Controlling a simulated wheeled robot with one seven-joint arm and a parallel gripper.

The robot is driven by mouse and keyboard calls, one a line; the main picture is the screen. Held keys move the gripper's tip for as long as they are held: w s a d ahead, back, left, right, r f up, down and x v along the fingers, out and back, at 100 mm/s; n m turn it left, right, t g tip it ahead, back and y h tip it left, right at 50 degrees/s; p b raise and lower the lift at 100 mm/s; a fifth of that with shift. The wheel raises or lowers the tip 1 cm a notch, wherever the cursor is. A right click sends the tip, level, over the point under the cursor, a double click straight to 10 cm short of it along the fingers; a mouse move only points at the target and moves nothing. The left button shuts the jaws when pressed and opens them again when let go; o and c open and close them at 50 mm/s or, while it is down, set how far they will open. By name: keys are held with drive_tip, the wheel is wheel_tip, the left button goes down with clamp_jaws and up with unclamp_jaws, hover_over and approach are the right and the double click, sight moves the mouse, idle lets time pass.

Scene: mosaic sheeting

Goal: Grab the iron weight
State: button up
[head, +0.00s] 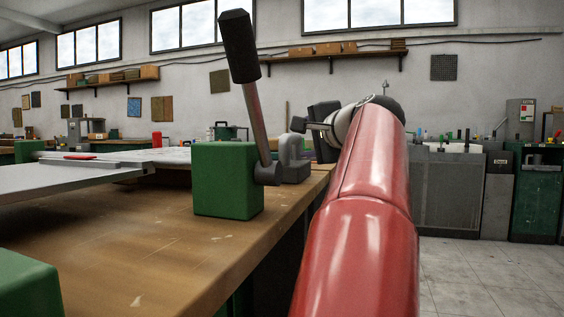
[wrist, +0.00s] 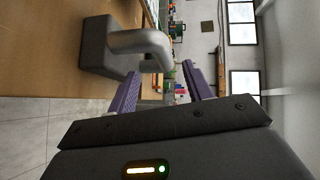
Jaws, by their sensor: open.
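The iron weight is a grey block with a thick bent handle (wrist: 140,42). It stands on the wooden bench top near its edge; in the head view the weight (head: 293,160) is partly hidden behind the lever and green block. My gripper (wrist: 160,70) is open, its two purple fingers apart. In the wrist view, which is turned on its side, the handle lies just ahead of the fingertips, nearer the left finger, and nothing is visibly held. In the head view my red arm hides most of the gripper.
A green block (head: 228,180) with a black-gripped lever (head: 240,50) stands on the bench close to the weight. Metal sheeting (head: 70,180) covers the bench's left part. Open floor (head: 470,280) lies to the right.

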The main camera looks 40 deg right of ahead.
sight(294, 137)
drive_tip(key=p+x, duration=0.1)
drive_tip(key=x, duration=0.6)
drive_tip(key=shift+w+a+r, duration=0.1)
drive_tip(key=shift+w+r, duration=0.05)
drive_tip(key=shift+w, duration=0.05)
clamp_jaws()
idle(1.1)
drive_tip(key=shift+r, duration=0.15)
